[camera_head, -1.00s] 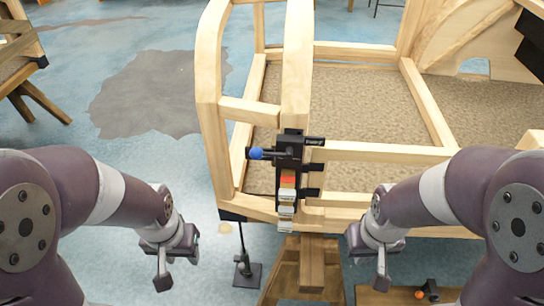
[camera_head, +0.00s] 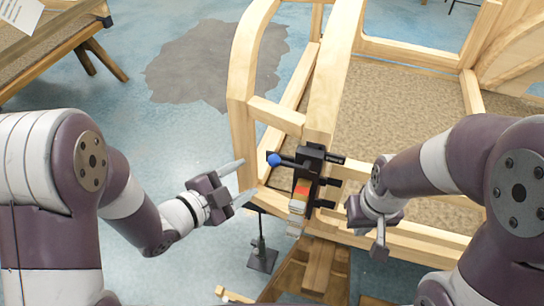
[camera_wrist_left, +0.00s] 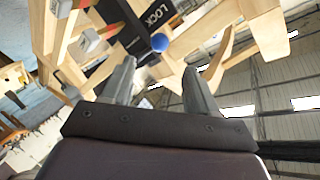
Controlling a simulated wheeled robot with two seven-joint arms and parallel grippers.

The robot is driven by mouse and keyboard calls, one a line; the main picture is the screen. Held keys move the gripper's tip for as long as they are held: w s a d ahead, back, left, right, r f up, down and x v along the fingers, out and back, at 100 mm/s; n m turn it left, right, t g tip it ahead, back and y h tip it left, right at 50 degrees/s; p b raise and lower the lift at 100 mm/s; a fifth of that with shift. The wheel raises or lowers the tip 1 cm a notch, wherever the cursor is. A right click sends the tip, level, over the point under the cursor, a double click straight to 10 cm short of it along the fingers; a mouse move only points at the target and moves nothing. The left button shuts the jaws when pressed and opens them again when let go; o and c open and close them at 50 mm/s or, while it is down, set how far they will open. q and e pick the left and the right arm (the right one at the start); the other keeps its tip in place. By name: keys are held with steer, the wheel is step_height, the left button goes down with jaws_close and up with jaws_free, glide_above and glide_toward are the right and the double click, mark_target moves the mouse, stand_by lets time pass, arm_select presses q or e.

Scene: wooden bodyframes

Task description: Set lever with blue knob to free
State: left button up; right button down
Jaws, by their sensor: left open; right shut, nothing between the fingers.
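The lever's blue knob (camera_head: 275,160) sits at the left end of a short black rod on a black clamp (camera_head: 306,166) fixed to the wooden frame. In the left wrist view the blue knob (camera_wrist_left: 160,42) shows beyond the fingers, beside a black part marked LOCK (camera_wrist_left: 150,18). My left gripper (camera_head: 240,181) is open, its two fingers pointing right toward the knob, a short gap left of it and not touching. My right gripper (camera_head: 379,240) is shut and empty, right of the clamp and low in front of the frame.
The wooden bodyframe (camera_head: 240,85) stands around the clamp, with posts and rails close by. A black foot on a rod (camera_head: 262,258) stands on the floor below.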

mark_target(270, 163)
arm_select(q)
steer(key=p+x, duration=0.1)
steer(key=x, duration=1)
steer(key=shift+w+d+f, duration=0.1)
steer(key=shift+d+f, duration=0.1)
jaws_close()
steer(key=shift+w, duration=0.1)
